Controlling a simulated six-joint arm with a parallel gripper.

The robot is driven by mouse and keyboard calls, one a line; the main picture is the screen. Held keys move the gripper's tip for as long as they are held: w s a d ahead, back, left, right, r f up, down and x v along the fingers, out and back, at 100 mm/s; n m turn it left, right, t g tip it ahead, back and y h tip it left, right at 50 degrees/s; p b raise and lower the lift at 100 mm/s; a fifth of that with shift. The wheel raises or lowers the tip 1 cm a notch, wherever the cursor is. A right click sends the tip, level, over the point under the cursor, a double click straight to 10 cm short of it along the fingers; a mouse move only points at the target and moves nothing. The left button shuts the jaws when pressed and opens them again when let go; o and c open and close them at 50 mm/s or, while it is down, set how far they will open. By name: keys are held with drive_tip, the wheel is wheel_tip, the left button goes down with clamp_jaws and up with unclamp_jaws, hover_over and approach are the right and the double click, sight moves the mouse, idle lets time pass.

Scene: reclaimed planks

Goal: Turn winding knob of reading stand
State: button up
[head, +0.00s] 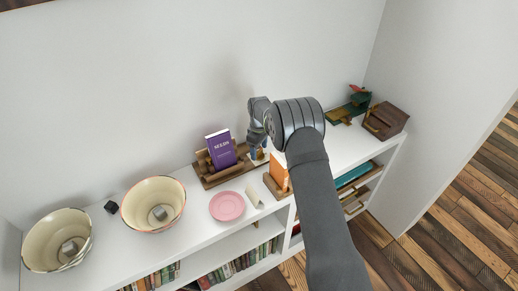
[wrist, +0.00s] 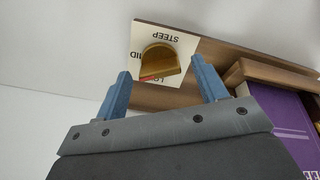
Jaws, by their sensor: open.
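The reading stand (head: 207,172) is brown wood and holds a purple book (head: 221,150) on the white shelf top. Its winding knob (wrist: 159,63) is brass and half-round, on a white plate (wrist: 185,43) lettered STEEP, MID and a partly hidden word starting with L. A red mark shows at the knob's lower edge, by that L word. My gripper (wrist: 161,67) is open, with one blue finger on each side of the knob. Whether either finger touches it I cannot tell. In the head view my gripper (head: 257,150) is over the stand's right end and hides the knob.
An orange book on a wooden holder (head: 275,187) stands close in front of my gripper. A pink plate (head: 227,206), a white piece (head: 253,197) and two bowls (head: 153,190) lie to the left. A wooden box (head: 386,121) and a green object (head: 347,112) stand right. The wall is close behind.

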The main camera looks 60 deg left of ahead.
sight(259, 151)
drive_tip(key=c, duration=1)
drive_tip(key=shift+m, duration=2.8)
drive_tip(key=o, duration=1)
drive_tip(key=shift+r, duration=0.1)
wheel_tip(259, 151, up, 17)
drive_tip(key=shift+r, duration=0.15)
